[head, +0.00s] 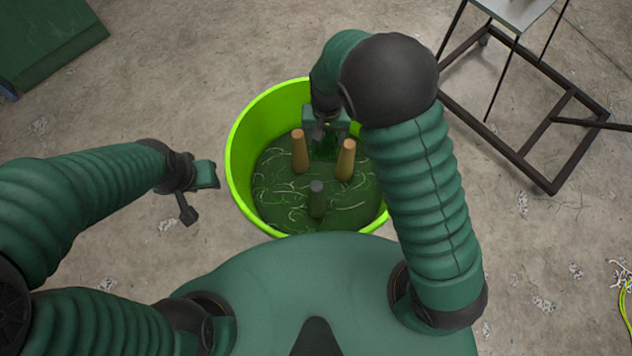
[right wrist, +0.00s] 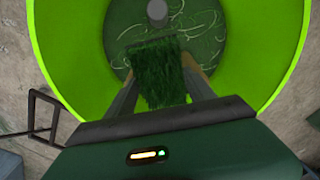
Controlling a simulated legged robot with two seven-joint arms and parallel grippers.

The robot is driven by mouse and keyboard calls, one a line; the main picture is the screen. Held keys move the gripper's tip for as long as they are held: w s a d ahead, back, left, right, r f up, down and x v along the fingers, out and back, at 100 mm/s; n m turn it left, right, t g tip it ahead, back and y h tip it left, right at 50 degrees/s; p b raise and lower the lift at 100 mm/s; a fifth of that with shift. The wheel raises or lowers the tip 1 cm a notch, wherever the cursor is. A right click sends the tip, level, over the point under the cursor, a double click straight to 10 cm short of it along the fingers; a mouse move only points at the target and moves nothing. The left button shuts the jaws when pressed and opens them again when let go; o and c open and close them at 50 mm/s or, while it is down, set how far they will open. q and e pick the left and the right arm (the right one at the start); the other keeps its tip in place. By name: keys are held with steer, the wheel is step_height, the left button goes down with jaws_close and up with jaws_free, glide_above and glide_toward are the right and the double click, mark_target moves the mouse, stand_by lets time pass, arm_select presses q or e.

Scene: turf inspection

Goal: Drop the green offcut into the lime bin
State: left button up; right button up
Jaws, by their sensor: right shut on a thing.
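The lime bin (head: 236,165) stands on the floor in front of me, its wide opening facing up; its wall also fills much of the right wrist view (right wrist: 70,50). My right gripper (head: 322,166) reaches down over the bin opening, its tan-tipped fingers shut on the green offcut (head: 325,148). In the right wrist view the offcut (right wrist: 158,75) is a dark green grassy piece between the fingers, with bin floor visible beyond it. My left gripper (head: 206,176) is outside the bin, left of its rim; its finger gap cannot be made out.
Inside the bin are pale curly strands and a grey upright cylinder (head: 317,198). A dark metal frame stand (head: 530,165) is at right. A green box-like thing (head: 45,40) is at upper left. Concrete floor with scattered scraps lies around the bin.

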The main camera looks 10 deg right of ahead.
steer(key=o, duration=1.5)
steer(key=shift+c, duration=0.2)
steer(key=shift+o, duration=1.7)
steer(key=shift+r, duration=0.1)
step_height(320, 180, up, 17)
steer(key=p, duration=0.1)
steer(key=shift+f, duration=0.2)
steer(key=shift+a, duration=0.1)
